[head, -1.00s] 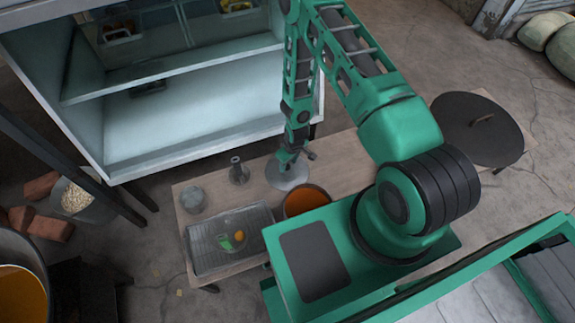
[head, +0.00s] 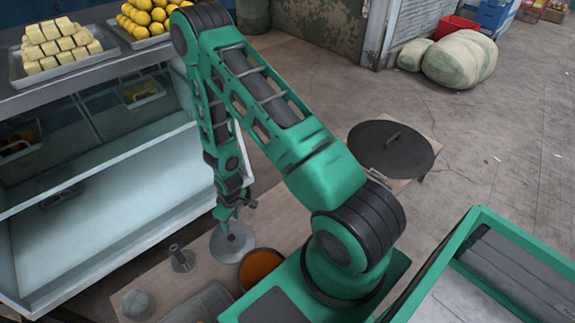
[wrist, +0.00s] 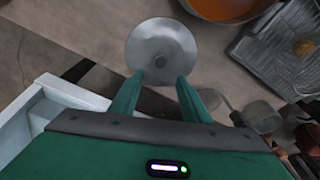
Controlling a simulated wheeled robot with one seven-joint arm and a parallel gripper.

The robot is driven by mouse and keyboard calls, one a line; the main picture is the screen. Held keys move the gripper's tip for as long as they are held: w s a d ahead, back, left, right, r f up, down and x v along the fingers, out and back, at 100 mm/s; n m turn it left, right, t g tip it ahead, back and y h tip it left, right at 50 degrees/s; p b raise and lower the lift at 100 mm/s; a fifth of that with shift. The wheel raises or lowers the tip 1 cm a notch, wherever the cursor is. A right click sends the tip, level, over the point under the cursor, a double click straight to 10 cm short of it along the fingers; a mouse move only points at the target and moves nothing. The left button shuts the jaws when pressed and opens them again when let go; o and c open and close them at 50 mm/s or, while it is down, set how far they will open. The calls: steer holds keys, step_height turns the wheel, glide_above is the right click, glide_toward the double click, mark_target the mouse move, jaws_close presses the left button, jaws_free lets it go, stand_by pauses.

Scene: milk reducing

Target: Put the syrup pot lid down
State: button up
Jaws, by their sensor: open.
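The syrup pot lid (head: 236,247) is a round grey metal disc, flat on the wooden table just left of the pot in the head view. It also shows in the wrist view (wrist: 160,35), with its small dark knob toward me. The syrup pot (head: 261,265) holds orange syrup and is uncovered; part of it shows at the top of the wrist view (wrist: 225,8). My gripper (head: 230,221) is over the lid. In the wrist view my gripper (wrist: 160,78) has its fingers apart, with nothing gripped between them and the knob just beyond the tips.
A metal tray (head: 203,303) lies in front. The glass display case (head: 115,232) stands behind the table.

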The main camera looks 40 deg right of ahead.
steer(key=s+d+r+m+h, duration=0.15)
steer(key=d+r, duration=0.35)
steer(key=r, duration=0.5)
steer(key=s+d+r+m, duration=0.1)
steer(key=d+r+m, duration=0.1)
steer(key=d+r, duration=0.5)
steer(key=s+d+r+m+h, duration=0.1)
steer(key=s+d+r, duration=0.15)
steer(key=r, duration=0.95)
steer(key=s+d+r+m+g+y, duration=0.1)
steer(key=s+r+m, duration=0.5)
steer(key=s+r, duration=1.1)
steer(key=s+y, duration=0.1)
steer(key=s, duration=0.3)
steer(key=shift+s+d, duration=0.2)
steer(key=shift+d, duration=0.2)
steer(key=shift+r, duration=0.1)
